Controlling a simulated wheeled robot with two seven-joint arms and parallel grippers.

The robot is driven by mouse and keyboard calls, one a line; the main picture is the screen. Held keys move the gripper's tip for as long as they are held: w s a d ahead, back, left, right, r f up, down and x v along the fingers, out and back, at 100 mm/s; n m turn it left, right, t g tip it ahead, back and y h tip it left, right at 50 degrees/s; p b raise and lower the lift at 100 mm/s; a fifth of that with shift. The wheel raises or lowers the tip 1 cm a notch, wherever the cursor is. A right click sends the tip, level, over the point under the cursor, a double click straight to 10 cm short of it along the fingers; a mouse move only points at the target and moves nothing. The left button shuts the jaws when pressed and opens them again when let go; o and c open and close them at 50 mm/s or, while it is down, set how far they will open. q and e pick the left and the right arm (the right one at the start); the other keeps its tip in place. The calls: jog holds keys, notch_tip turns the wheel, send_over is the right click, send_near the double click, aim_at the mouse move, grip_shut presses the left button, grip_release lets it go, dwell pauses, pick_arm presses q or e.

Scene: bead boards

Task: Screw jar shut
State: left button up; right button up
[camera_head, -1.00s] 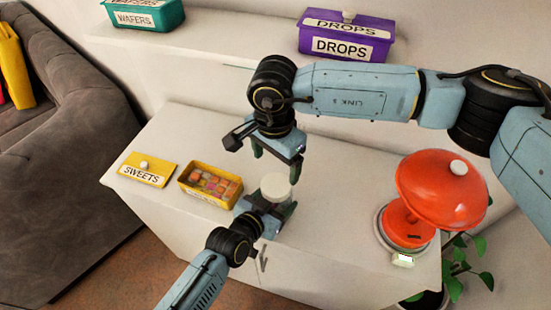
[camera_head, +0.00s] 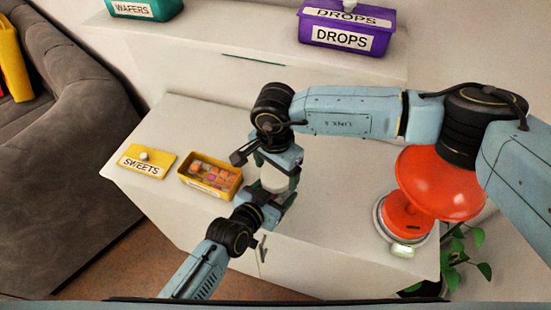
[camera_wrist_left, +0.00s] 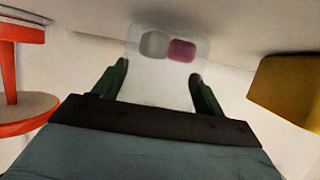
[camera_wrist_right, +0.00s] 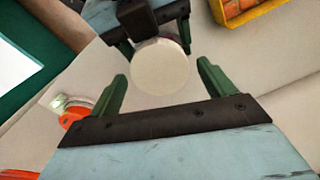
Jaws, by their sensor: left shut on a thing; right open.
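A clear jar (camera_wrist_left: 160,78) with a round white lid (camera_wrist_right: 160,66) stands near the cabinet's front edge. A grey and a pink piece show inside it in the left wrist view. My left gripper (camera_head: 279,199) is shut on the jar's body from the front. My right gripper (camera_head: 276,172) points down over the lid with open fingers, one on each side. In the right wrist view, the lid lies between and slightly beyond its fingertips. The lid sits on top of the jar; how tightly cannot be seen. My grippers partly hide the jar in the head view.
A yellow box of sweets (camera_head: 190,184) and its SWEETS lid (camera_head: 145,168) lie to the left. A red domed device (camera_head: 432,185) stands to the right. A purple DROPS box (camera_head: 310,33) and teal WAFERS box (camera_head: 170,10) are on a shelf behind.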

jog(key=shift+f, duration=0.4)
jog(key=c, duration=1)
jog(key=shift+m, duration=0.8)
jog(key=o, duration=1.2)
jog(key=shift+c, duration=0.2)
jog(key=shift+r, duration=0.15)
notch_tip(320, 180, up, 12)
jog(key=shift+a, duration=0.1)
